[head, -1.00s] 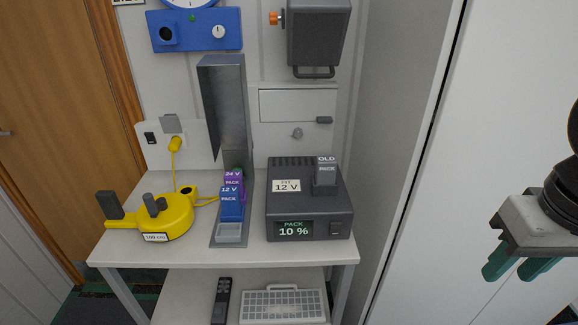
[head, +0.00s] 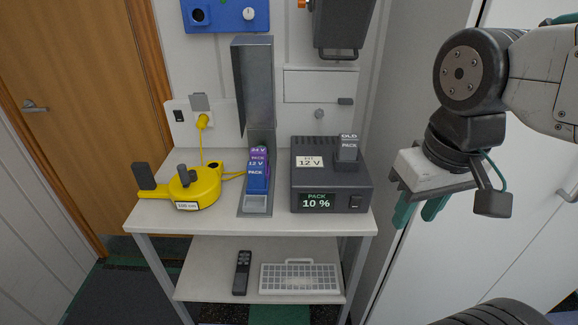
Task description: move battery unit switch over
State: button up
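The dark battery unit (head: 331,188) stands at the right of the table top, its display reading "PACK 10 %". It carries a "12 V" label and a dark rocker switch (head: 356,202) at its front right; I cannot tell the switch's position. A grey pack marked OLD (head: 348,149) sits upright in its top. A blue 12 V pack (head: 257,177) and a purple 24 V pack (head: 259,155) sit in the tall metal chute left of the unit. My gripper (head: 420,212) hangs right of the table, apart from the unit, its teal fingers spaced and nothing visible between them.
A yellow cable reel (head: 196,187) stands at the table's left, its cable plugged into the wall socket (head: 203,118). A remote (head: 242,272) and a white grille-fronted item (head: 300,278) lie on the lower shelf. A dark box (head: 343,25) hangs above. A white cabinet is at right.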

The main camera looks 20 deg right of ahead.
aim_at(355, 201)
jog(key=z, duration=1.15)
jog(key=i, duration=0.4)
jog(key=u, duration=1.65)
